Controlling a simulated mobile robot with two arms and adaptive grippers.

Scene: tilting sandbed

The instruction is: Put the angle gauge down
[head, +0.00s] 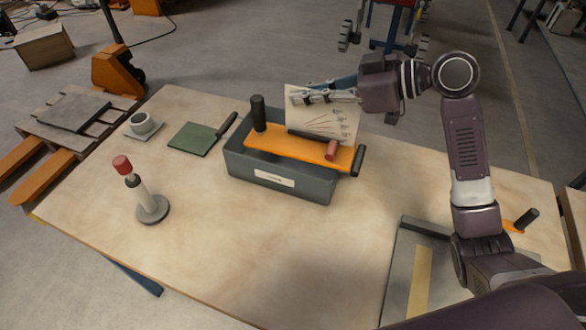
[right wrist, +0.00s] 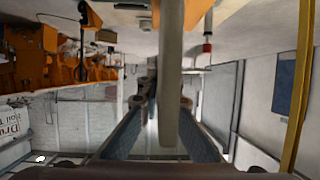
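The angle gauge (head: 325,122) is a cream card with dark angled lines. It is upright, with its lower edge at a dark strip over the orange board (head: 270,146) on the grey bin (head: 235,170). I cannot tell whether it touches the board. My right gripper (head: 306,97) is shut on the card's upper part, reaching in from the right. In the right wrist view the gauge (right wrist: 171,80) shows edge-on as a pale upright strip between the fingers. My left gripper is not in view.
Black handles (head: 259,112) and a red cylinder (head: 333,149) stick up at the bin. A red-topped post (head: 144,200), a green plate (head: 195,139) and a cup (head: 143,123) stand left. A grey tray (head: 398,275) lies at right. The table's front middle is clear.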

